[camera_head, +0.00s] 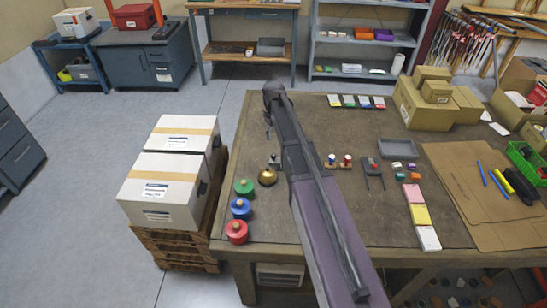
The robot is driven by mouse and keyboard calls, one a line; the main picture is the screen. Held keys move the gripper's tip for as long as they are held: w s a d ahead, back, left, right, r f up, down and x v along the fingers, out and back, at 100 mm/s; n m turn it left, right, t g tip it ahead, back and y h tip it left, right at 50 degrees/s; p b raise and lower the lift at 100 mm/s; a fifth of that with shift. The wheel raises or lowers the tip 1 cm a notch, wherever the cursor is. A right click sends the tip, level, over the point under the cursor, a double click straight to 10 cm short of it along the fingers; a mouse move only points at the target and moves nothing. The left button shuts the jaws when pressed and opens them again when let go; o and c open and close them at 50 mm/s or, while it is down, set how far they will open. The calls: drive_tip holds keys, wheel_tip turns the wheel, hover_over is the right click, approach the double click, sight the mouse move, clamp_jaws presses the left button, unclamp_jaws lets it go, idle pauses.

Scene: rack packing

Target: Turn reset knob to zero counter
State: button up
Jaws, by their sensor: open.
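I cannot make out a counter with a reset knob for certain. A small silvery item (274,161) stands beside my arm on the workbench, partly close against it in the picture; its details are too small to tell. Two small wooden-based pieces with red and white tops (338,162) stand to the right of my arm. A dark two-pronged item (372,172) with a red part lies farther right. My dark, purple-grey arm crosses the bench from the bottom edge up to its far left part. My gripper cannot be made out; the arm hides what lies behind it.
A brass bell (267,177) and green (244,187), blue (240,208) and red (237,231) round pieces stand left of my arm. White boxes (165,190) sit on a pallet beyond the left edge. Cardboard boxes (425,105) fill the back right.

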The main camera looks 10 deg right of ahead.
sight(273, 155)
drive_tip(key=shift+f+b, duration=5.15)
drive_tip(key=shift+f, duration=0.25)
clamp_jaws()
